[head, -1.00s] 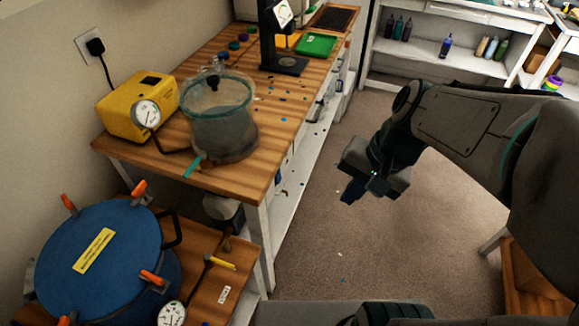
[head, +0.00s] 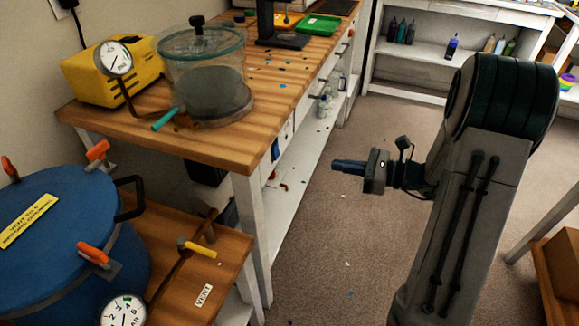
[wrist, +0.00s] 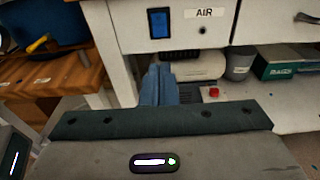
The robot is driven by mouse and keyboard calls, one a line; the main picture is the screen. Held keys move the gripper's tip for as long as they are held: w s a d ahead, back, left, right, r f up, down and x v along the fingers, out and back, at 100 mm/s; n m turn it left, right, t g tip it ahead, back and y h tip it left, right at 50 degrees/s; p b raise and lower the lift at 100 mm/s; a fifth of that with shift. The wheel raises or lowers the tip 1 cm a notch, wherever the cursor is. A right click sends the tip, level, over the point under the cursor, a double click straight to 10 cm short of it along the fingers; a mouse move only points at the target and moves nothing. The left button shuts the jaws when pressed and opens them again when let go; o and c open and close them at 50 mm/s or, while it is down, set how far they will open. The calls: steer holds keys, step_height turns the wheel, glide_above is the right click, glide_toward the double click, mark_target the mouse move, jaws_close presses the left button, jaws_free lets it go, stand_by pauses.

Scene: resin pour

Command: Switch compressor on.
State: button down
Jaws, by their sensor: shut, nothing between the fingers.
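In the wrist view a blue rocker switch (wrist: 159,23) sits on a white panel beside a label reading AIR (wrist: 204,14). Below the panel, a pale rounded tank (wrist: 198,66), seemingly the compressor, lies on the lower shelf, partly hidden by the panel and my fingers. A small red button (wrist: 214,91) shows near it. My gripper (wrist: 160,70) is shut and empty, its blue fingers below the switch in the picture and apart from it. In the head view my gripper (head: 335,166) points left toward the bench front, over open floor.
The wooden bench (head: 215,147) carries a yellow pump (head: 112,75) and a clear chamber (head: 205,75). A blue pressure pot (head: 65,240) stands on a lower table at the left. A grey cup (wrist: 239,62) and green box (wrist: 280,62) stand on the shelf.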

mark_target(278, 156)
stand_by(0.3)
steer(key=b+x, duration=0.1)
steer(key=x, duration=1.3)
steer(key=shift+b, duration=0.35)
steer(key=shift+w+a+b, duration=0.1)
steer(key=shift+a+b, duration=0.1)
steer(key=shift+b, duration=0.15)
steer(key=shift+d, duration=0.1)
steer(key=s+d+f, duration=0.1)
steer(key=s+d, duration=0.1)
steer(key=d, duration=0.4)
steer(key=s+d+f, duration=0.1)
steer(key=s+d, duration=0.1)
steer(key=d, duration=0.5)
steer(key=shift+s+p, duration=0.4)
steer(key=shift+p, duration=0.05)
